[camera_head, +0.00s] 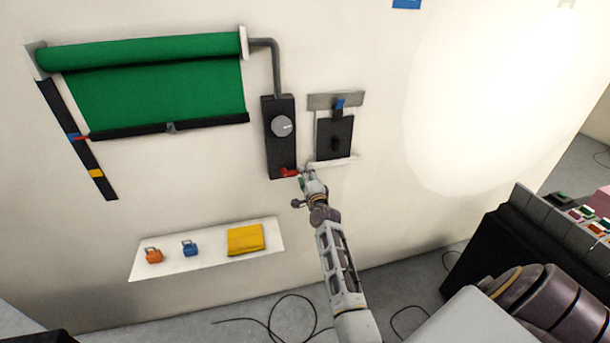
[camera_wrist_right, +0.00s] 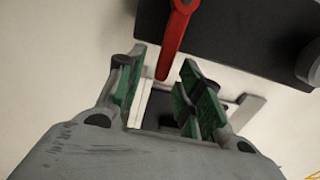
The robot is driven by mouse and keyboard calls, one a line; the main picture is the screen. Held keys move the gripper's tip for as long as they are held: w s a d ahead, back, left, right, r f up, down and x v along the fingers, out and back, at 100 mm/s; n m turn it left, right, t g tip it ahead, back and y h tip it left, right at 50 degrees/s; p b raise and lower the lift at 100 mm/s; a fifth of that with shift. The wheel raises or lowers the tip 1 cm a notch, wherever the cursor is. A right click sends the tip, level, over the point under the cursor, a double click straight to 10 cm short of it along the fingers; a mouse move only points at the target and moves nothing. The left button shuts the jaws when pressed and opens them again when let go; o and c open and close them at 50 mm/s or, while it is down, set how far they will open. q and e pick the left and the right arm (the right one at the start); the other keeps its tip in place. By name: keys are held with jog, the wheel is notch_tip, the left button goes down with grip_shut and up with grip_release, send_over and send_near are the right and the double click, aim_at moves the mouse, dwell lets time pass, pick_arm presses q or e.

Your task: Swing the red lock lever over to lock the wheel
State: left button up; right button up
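The red lock lever (camera_head: 289,172) is at the bottom end of a tall black panel (camera_head: 280,158) on the wall. The round grey wheel (camera_head: 282,126) sits higher on this panel. My right gripper (camera_head: 305,180) is just right of and below the lever. In the right wrist view, the lever (camera_wrist_right: 173,43) points down towards the gap between the green-padded fingers (camera_wrist_right: 163,88), which stand apart. I cannot tell whether either finger touches it. Part of the wheel (camera_wrist_right: 310,64) shows at the right edge there. My left gripper is not in view.
A green roller blind (camera_head: 155,90) hangs at the upper left beside a black marked strip (camera_head: 85,155). A black plate with a handle (camera_head: 334,138) is right of the panel.

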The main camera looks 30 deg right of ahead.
jog(key=shift+v, duration=2.95)
jog(key=s+a+f+n+g+y, duration=0.1)
jog(key=a+f+n+g+y, duration=0.2)
jog(key=f, duration=0.7)
jog(key=s+a+f+n, duration=0.1)
jog(key=a+f+n, duration=0.3)
jog(key=f, duration=0.6)
jog(key=s+a+f+n+g+y, duration=0.1)
jog(key=s+a+f+n+g, duration=0.25)
jog(key=s+f, duration=0.55)
jog(key=s+a+f+n+g+y, duration=0.1)
jog(key=s+a+f+n+g, duration=0.25)
jog(key=f, duration=0.95)
jog(key=s+a+f+n+g, duration=0.1)
jog(key=s+a+f+n, duration=0.1)
jog(key=s+f, duration=0.6)
jog(key=s+a+f+n+g, duration=0.1)
jog(key=s+f+n, duration=0.1)
jog(key=s+f, duration=0.65)
jog(key=s+d+f+n+g, duration=0.1)
jog(key=s+f+n+g, duration=0.1)
jog(key=s, duration=1.1)
jog(key=s+d+f+n+g, duration=0.1)
jog(key=s+f+n+g, duration=0.1)
jog(key=s, duration=1.1)
jog(key=shift+s+d+f+n, duration=0.4)
jog(key=shift+f+n, duration=0.35)
jog(key=shift+n, duration=0.15)
